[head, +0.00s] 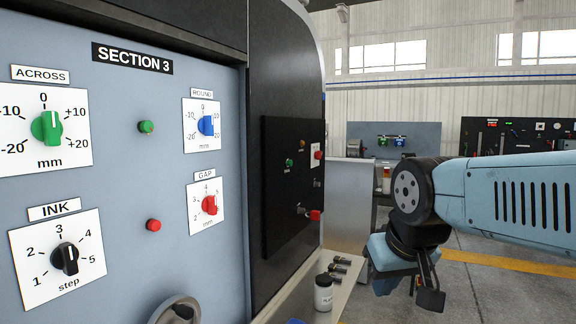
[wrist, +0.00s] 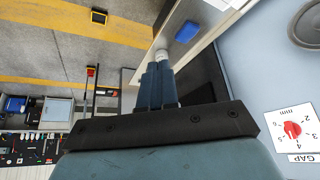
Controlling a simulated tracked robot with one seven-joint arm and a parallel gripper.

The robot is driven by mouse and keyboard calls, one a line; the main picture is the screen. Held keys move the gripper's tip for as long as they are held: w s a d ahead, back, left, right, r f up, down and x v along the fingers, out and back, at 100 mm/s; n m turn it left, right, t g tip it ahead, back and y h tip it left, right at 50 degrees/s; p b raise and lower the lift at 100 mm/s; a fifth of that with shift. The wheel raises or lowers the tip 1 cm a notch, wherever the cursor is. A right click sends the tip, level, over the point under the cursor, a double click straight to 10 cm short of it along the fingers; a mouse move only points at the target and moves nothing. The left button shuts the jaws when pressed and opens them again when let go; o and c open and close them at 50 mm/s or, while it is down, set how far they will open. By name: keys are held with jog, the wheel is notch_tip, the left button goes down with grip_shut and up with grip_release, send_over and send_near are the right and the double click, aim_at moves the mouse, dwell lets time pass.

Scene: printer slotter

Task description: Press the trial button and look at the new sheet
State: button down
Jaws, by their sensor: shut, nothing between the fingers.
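My gripper (head: 428,285) hangs at the right of the head view, well apart from the panels, with its fingers pointing down. In the wrist view my gripper (wrist: 158,85) has its fingers together and empty. A green button (head: 146,127) and a red button (head: 153,225) are on the blue-grey SECTION 3 panel (head: 120,170). A black side panel (head: 280,185) carries a small green button (head: 290,162), a red knob or button (head: 318,155) and a red-ended part (head: 315,215). No label reading trial is legible. I cannot make out a printed sheet.
The panel has dials ACROSS (head: 46,127), INK (head: 64,257), ROUND (head: 207,125) and GAP (head: 209,205). A ledge (head: 345,290) below bears a white jar (head: 323,293) and small dark parts. A blue block (wrist: 187,32) lies on the ledge in the wrist view. Open floor lies right.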

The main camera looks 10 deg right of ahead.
aim_at(291, 163)
jog(key=w+d+r+m+t+h, duration=0.15)
jog(key=w+r, duration=0.25)
jog(key=w, duration=0.5)
jog(key=w+d+r+m+t+h, duration=0.1)
jog(key=w+d+r+m+t, duration=0.15)
jog(key=w, duration=0.55)
jog(key=w+d+r+m+t+h, duration=0.1)
jog(key=w+r+m+t, duration=0.15)
jog(key=w+r, duration=0.45)
jog(key=w+a+m+t+y, duration=0.1)
jog(key=w+m+t+y, duration=0.2)
jog(key=w, duration=1.7)
jog(key=y, duration=0.3)
jog(key=shift+w+a+f, duration=0.15)
jog(key=shift+a+f, duration=0.05)
jog(key=shift+f, duration=0.1)
jog(key=w+a, duration=0.5)
jog(key=a, duration=0.2)
jog(key=shift+w+a, duration=0.15)
jog(key=shift+w+a, duration=0.2)
